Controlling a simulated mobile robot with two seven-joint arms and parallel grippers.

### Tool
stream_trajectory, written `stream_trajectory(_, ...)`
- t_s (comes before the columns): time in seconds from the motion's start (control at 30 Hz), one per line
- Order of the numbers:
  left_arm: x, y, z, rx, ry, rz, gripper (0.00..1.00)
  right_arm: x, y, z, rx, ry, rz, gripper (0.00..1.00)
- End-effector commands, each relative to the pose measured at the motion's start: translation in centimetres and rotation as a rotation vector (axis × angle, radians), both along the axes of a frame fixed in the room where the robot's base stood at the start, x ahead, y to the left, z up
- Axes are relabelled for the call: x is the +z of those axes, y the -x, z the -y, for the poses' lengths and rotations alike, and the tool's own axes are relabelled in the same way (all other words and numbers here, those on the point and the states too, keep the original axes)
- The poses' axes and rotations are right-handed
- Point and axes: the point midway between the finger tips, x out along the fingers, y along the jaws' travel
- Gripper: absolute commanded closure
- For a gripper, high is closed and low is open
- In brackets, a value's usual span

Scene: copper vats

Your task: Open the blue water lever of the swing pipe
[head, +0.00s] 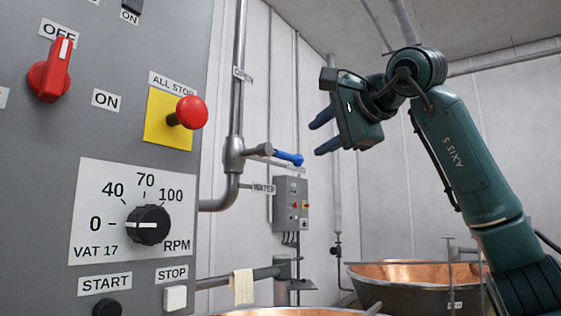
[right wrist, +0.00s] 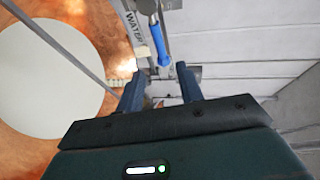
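The blue water lever (head: 288,158) sticks out to the right from a grey valve on the vertical swing pipe (head: 236,110), near the WATER label (head: 263,189). My right gripper (head: 318,136) is open and empty, up and to the right of the lever in the head view. In the right wrist view the lever (right wrist: 164,56) lies ahead, between the lines of the two open fingers (right wrist: 160,82) and apart from them. The WATER label also shows beside it. My left gripper is not in view.
A grey control panel (head: 130,270) with knobs and a red stop button (head: 188,112) fills the left. A grey switch box (head: 291,205) is on the back wall. Copper vats (head: 400,274) stand below. A cloth (head: 243,286) hangs on a horizontal pipe.

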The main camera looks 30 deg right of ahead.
Motion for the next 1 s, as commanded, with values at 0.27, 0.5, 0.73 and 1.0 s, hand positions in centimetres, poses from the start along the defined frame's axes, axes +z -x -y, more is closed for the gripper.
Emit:
stream_trajectory(0.27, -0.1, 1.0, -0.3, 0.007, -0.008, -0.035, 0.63, -0.9, -5.5, -0.1, 0.002, 0.001, -0.005, 0.63)
stream_trajectory(0.5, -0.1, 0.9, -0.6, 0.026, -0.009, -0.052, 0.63, -1.7, -9.8, 0.0, 0.002, 0.000, -0.003, 0.63)
stream_trajectory(0.73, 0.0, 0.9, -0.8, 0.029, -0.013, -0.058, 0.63, -2.1, -11.8, 0.0, 0.002, 0.001, 0.000, 0.63)
stream_trajectory(1.0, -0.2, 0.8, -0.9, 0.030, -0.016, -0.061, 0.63, -2.3, -12.0, 0.0, 0.002, 0.001, 0.000, 0.63)
